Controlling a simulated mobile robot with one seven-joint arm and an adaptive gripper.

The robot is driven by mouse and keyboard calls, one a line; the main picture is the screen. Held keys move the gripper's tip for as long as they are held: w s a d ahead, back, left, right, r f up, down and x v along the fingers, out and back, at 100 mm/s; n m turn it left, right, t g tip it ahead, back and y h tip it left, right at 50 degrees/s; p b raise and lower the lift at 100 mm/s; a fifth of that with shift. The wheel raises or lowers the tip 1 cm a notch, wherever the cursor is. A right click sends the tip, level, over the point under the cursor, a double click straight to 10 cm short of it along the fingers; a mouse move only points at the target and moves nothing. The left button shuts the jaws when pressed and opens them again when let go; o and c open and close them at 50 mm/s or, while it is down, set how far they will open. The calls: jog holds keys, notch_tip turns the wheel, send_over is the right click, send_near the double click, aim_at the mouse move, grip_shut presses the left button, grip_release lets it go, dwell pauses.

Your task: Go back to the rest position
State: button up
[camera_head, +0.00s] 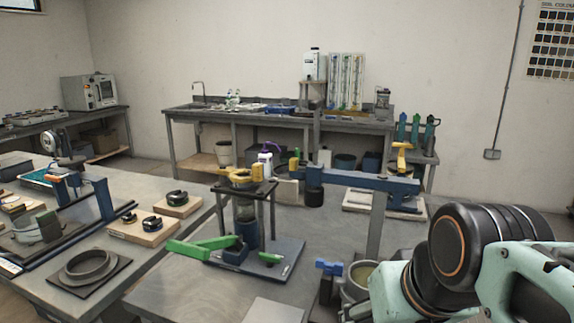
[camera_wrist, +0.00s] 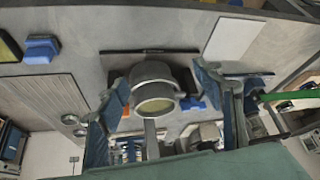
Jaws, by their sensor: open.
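My gripper (camera_wrist: 160,92) is open in the wrist view, one blue-grey finger on each side, with no object clearly held. A grey round cup-like part (camera_wrist: 152,85) with a dull yellow-green face shows between the fingers; I cannot tell its distance from them. In the head view my mint and black arm fills the lower right, and the gripper cannot be made out there.
A grey pot (camera_head: 360,279) and a small blue-topped part (camera_head: 328,268) stand close to my arm. The left bench holds a grey ring (camera_head: 89,265) and wooden blocks (camera_head: 144,229). A sink bench (camera_head: 270,114) runs along the back wall. The near table's front left is clear.

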notch_tip(320, 180, up, 18)
jog(key=s+a+p, duration=0.1)
jog(key=s+p, duration=0.1)
jog(key=p, duration=1.8)
jog(key=shift+r+h, duration=0.2)
jog(key=shift+h, duration=0.1)
